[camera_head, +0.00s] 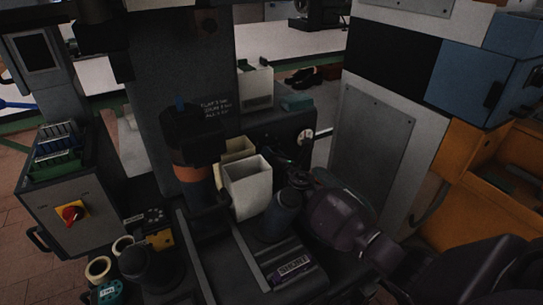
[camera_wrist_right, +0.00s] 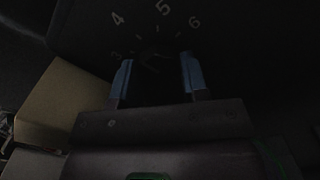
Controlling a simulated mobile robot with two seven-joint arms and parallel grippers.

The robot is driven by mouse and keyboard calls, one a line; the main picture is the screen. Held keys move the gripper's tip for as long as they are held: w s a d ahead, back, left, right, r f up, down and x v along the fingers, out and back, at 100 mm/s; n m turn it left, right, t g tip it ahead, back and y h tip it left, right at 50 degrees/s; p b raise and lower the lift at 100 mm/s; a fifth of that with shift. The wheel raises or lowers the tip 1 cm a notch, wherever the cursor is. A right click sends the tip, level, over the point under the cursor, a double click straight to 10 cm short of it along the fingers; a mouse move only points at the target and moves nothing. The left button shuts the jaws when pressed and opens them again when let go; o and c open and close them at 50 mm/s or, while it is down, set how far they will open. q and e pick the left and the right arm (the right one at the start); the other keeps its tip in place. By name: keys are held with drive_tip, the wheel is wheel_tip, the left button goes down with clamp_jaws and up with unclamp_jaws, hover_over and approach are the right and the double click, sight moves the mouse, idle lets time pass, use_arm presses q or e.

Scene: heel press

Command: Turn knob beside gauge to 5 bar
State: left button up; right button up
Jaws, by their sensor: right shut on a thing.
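In the right wrist view, the dark knob (camera_wrist_right: 152,68) sits between the two blue-tipped fingers of my right gripper (camera_wrist_right: 156,64), which is shut on it. White scale numbers 4, 5 and 6 stand in an arc on the dark panel past the fingers, with a dim 3 at lower left. The knob's pointer is too dark to read. In the head view, my right arm reaches in from the lower right, and its gripper is hard to make out. My left gripper is not in view.
Cream bins (camera_head: 247,186) stand left of my right arm. A grey control box (camera_head: 68,212) with a red rotary switch (camera_head: 71,213) is at the left. Tape rolls (camera_head: 98,268) lie at lower left. An orange cabinet (camera_head: 478,200) stands at the right.

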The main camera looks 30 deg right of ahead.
drive_tip(key=m, duration=0.9)
drive_tip(key=shift+a, duration=0.1)
idle(0.6)
drive_tip(key=o, duration=0.9)
drive_tip(key=shift+s, duration=0.15)
